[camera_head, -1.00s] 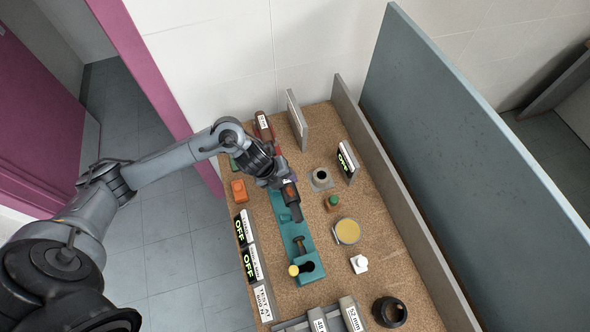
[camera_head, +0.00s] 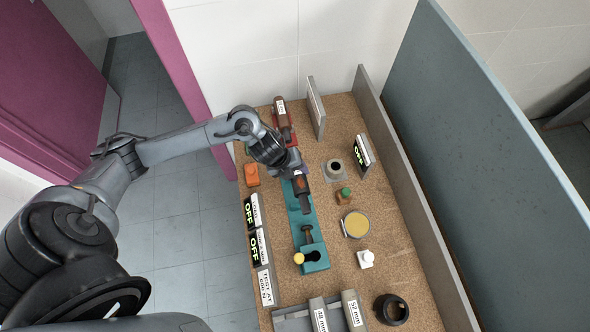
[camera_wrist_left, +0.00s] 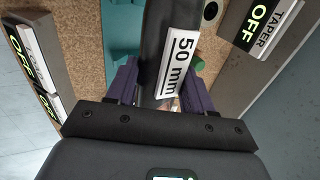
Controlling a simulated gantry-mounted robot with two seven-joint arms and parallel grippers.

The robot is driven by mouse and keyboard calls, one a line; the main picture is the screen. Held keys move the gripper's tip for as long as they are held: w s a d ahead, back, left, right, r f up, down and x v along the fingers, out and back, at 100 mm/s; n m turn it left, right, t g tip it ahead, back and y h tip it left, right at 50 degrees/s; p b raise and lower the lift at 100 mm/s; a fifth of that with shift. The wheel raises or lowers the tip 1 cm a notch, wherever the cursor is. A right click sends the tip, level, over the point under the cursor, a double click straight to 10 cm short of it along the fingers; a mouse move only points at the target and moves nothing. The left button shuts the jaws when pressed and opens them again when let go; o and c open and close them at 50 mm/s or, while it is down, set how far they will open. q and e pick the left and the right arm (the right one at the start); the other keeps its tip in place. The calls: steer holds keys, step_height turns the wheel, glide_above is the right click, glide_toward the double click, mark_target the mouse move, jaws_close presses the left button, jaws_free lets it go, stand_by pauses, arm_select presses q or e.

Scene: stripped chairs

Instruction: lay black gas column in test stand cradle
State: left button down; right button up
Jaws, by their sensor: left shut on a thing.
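My left gripper (camera_head: 298,176) is shut on the black gas column (camera_head: 304,197). In the left wrist view the column (camera_wrist_left: 156,45), with a white "50 mm" label, stands between the purple fingers (camera_wrist_left: 160,85). The teal test stand (camera_head: 309,222) lies lengthwise along the bench, and part of it shows in the left wrist view (camera_wrist_left: 120,35). The column overlaps the stand's upper part in the head view; I cannot tell whether they touch. A brown plunger-like part and a teal end block (camera_head: 317,260) are at the stand's near end. My right gripper is not in view.
A yellow knob (camera_head: 299,258) stands beside the end block. Black "OFF" signs (camera_head: 254,246) line the left edge. A grey ring holder (camera_head: 334,169), yellow disc (camera_head: 356,224), white piece (camera_head: 366,258) and black ring (camera_head: 391,309) stand to the right. A low wall (camera_head: 410,205) bounds the right side.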

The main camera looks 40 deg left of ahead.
arm_select(q)
steer(key=shift+f+b, duration=3.7)
steer(key=shift+f, duration=1.4)
steer(key=shift+f+b, duration=0.5)
steer(key=shift+f, duration=0.15)
steer(key=shift+c, duration=2.1)
jaws_free()
steer(key=shift+o, duration=0.4)
